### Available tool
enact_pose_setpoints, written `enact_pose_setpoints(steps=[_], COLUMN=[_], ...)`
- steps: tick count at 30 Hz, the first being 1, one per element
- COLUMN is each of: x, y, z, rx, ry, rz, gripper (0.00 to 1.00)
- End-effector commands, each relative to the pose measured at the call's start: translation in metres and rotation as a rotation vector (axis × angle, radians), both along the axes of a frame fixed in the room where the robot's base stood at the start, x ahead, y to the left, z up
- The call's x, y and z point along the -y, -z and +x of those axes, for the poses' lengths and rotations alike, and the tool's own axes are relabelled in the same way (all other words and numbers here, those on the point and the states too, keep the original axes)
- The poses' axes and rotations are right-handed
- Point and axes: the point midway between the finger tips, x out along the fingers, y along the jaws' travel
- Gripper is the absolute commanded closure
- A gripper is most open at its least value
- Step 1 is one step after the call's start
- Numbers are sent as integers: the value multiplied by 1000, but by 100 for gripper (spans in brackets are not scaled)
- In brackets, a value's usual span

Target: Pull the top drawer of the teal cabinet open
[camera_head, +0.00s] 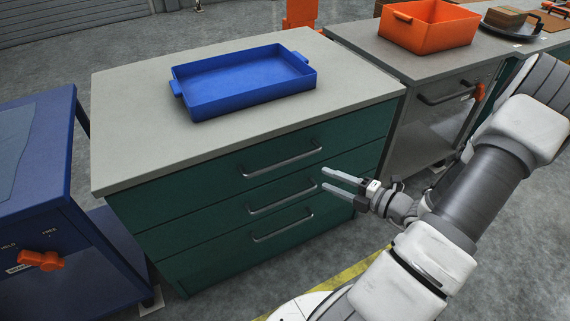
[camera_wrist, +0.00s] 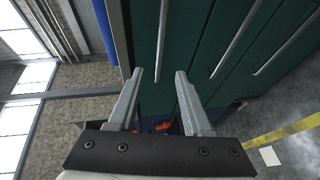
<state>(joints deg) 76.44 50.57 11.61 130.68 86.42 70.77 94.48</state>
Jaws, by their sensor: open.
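The teal cabinet (camera_head: 200,255) has a grey top and three drawers, all flush with its front. The top drawer (camera_head: 225,172) carries a long metal bar handle (camera_head: 283,160). My gripper (camera_head: 325,180) is open and empty, in front of the cabinet's right part and apart from the handle. In the wrist view my gripper (camera_wrist: 158,76) has its fingers toward the drawer fronts, turned sideways. The top handle (camera_wrist: 163,40) appears there between the fingertips, farther ahead. The other handles (camera_wrist: 238,38) lie to its right. The exact gap to the handle is hard to tell.
A blue tray (camera_head: 245,83) sits on the cabinet top. A blue cart (camera_head: 40,170) with an orange knob stands close at the left. A grey counter (camera_head: 375,50) with an orange bin (camera_head: 428,28) adjoins at the right. Floor in front is clear around a yellow line.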

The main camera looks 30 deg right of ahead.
Motion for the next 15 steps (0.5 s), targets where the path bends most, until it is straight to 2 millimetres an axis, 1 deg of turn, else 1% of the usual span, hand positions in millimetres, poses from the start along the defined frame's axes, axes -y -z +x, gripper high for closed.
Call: enact_pose_setpoints(steps=[3,15], x=[-12,-48], y=[8,24], z=[22,99], rx=[1,1], ry=[-6,-8], rz=[-2,-5], gripper=[50,50])
